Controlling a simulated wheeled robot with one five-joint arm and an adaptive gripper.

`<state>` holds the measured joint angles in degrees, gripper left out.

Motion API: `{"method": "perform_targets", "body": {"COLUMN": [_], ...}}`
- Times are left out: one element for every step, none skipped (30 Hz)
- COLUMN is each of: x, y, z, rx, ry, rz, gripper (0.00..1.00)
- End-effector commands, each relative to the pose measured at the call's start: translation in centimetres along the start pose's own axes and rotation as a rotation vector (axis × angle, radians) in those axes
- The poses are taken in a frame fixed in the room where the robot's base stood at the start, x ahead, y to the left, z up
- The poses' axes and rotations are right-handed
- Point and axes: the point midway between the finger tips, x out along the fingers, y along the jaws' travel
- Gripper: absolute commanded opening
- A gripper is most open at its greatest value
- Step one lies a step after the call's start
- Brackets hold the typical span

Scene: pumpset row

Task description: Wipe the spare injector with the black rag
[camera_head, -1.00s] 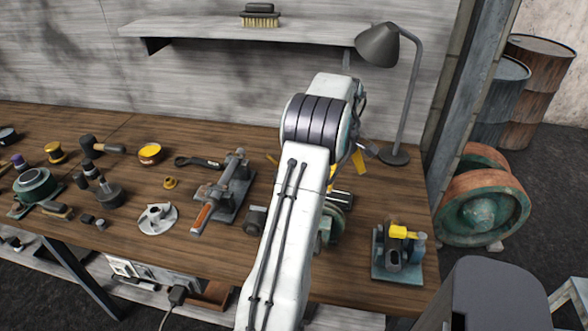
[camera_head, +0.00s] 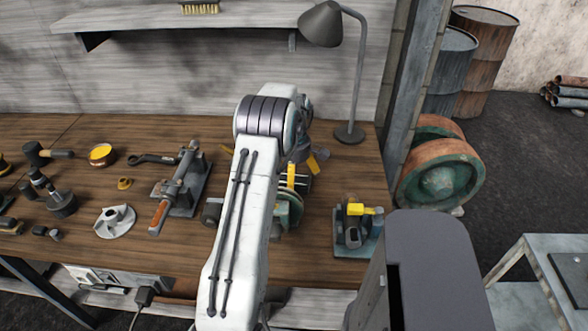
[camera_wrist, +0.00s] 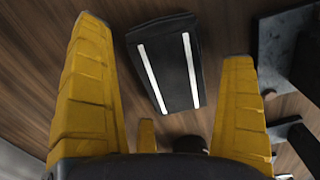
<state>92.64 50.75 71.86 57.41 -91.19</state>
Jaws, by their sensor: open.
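A flat black piece with two white stripes (camera_wrist: 168,65), apparently the folded black rag, lies on the wooden bench in the wrist view. My gripper (camera_wrist: 162,45) is open, with its yellow fingers on either side of this piece in the picture and nothing visibly held. I cannot tell its height above the bench. In the head view my arm hides most of the area around my gripper (camera_head: 304,168). I cannot pick out the spare injector with certainty.
A grey fixture (camera_head: 182,185) stands left of my arm. A stand with a yellow-topped part (camera_head: 360,222) is on the right of the bench (camera_head: 130,240). A lamp (camera_head: 349,131) stands behind my gripper. Dark parts (camera_wrist: 290,75) sit right of the fingers.

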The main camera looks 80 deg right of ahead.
Motion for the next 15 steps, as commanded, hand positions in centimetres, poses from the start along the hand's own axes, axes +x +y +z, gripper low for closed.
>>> {"method": "perform_targets", "body": {"x": [0.23, 0.33, 0.44, 0.51, 0.56, 0.60, 0.62, 0.63, 0.63, 0.63, 0.63, 0.63, 0.63, 0.63, 0.63], "y": [-0.01, -0.01, -0.01, -0.01, -0.02, -0.02, -0.01, -0.01, -0.01, -0.01, -0.01, -0.01, -0.01, -0.01, -0.01], "z": [-0.01, -0.01, -0.01, -0.01, -0.01, -0.01, -0.01, -0.01, -0.01, -0.01, -0.01, -0.01, -0.01, -0.01, -0.01], "rx": [0.000, 0.000, 0.000, 0.000, 0.000, 0.000, 0.000, 0.000, 0.000, 0.000, 0.000, 0.000, 0.000, 0.000, 0.000], "ry": [0.000, 0.000, 0.000, 0.000, 0.000, 0.000, 0.000, 0.000, 0.000, 0.000, 0.000, 0.000, 0.000, 0.000, 0.000], "rz": [0.000, 0.000, 0.000, 0.000, 0.000, 0.000, 0.000, 0.000, 0.000, 0.000, 0.000, 0.000, 0.000, 0.000, 0.000], "gripper": [1.00, 1.00, 1.00, 1.00, 1.00, 1.00, 1.00, 1.00, 1.00, 1.00, 1.00, 1.00, 1.00, 0.97, 0.94]}}
